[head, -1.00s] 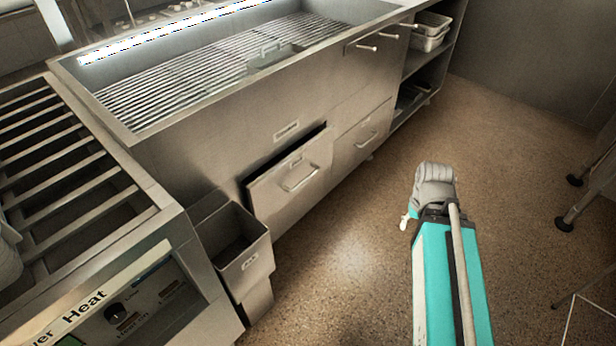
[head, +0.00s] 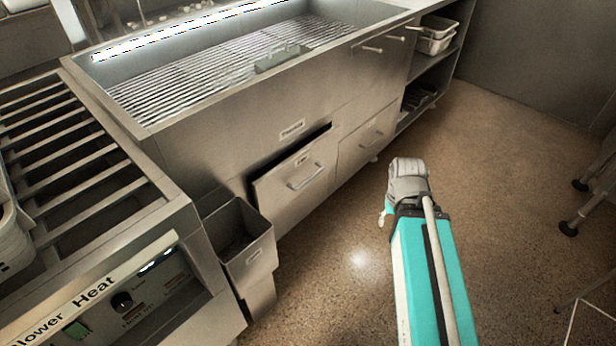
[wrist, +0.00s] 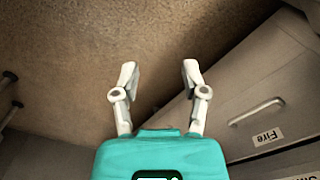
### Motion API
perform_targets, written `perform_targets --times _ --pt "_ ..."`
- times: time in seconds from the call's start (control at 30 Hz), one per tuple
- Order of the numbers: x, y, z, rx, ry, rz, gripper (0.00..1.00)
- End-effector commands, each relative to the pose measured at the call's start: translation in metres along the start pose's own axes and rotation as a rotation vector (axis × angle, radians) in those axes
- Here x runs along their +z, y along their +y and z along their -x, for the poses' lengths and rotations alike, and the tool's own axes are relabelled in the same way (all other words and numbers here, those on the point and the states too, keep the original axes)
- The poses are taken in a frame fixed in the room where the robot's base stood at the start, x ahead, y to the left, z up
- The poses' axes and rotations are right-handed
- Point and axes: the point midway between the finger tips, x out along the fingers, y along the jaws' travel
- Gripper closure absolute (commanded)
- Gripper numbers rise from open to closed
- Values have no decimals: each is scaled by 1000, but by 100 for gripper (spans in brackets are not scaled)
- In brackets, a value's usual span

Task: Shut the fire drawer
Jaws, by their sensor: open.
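The fire drawer (head: 296,182) is a steel front with a bar handle and a small label, low in the counter. It stands pulled partly out, with a dark gap along its top edge. In the wrist view the drawer front (wrist: 240,115) with its "Fire" label and handle lies at the right. My gripper (wrist: 157,75) is open and empty, with its two pale fingers apart over the brown floor, left of the drawer. In the head view the gripper is mostly hidden by my arm; a pale finger (head: 383,217) shows to the right of the drawer, apart from it.
A second drawer (head: 367,140) to the right looks closed. An open steel bin (head: 240,250) stands left of the fire drawer, beside the slatted unit with the "Blower Heat" panel (head: 110,300). Brown floor (head: 330,270) lies clear before the drawers. Table legs (head: 580,205) stand at the right.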

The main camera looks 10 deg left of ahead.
Motion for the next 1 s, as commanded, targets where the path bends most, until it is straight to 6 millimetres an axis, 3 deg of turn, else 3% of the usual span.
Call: perform_targets --times 0.3,0.47,0.57,0.77,1.0 --pt "-1 0 0 0 0 -1 43" --pt "-15 -7 2 -5 7 -26 43" --pt "-36 -26 5 -15 16 -62 43" --pt "-104 -70 13 -52 43 -217 43" --pt "-190 -148 25 -121 64 -452 43"
